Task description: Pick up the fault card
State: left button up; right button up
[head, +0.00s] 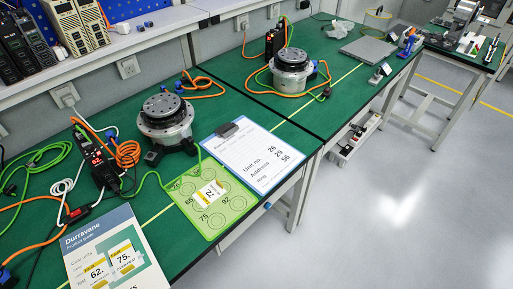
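A white card with a yellow strip (209,193), reading what looks like 72 turned sideways, lies on a green sheet (235,205) with ringed numbers such as 65, 75 and 92. A "Durravane" product guide (88,238) lies at the near left. It bears two similar white-and-yellow panels, one reading 62 (97,272) and one reading 75 (123,259); their yellow strips seem to read "Fault". I cannot tell whether these panels are loose cards or print. Neither of my grippers is in view.
A clipboard (262,160) listing 26, 29 and 56 lies beside the green sheet. A round actuator (166,118) stands behind it, with a second (291,70) farther off. Orange, green and white cables cover the left of the green bench. The floor at right is clear.

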aim_at(98, 274)
jog(key=u, duration=1.75)
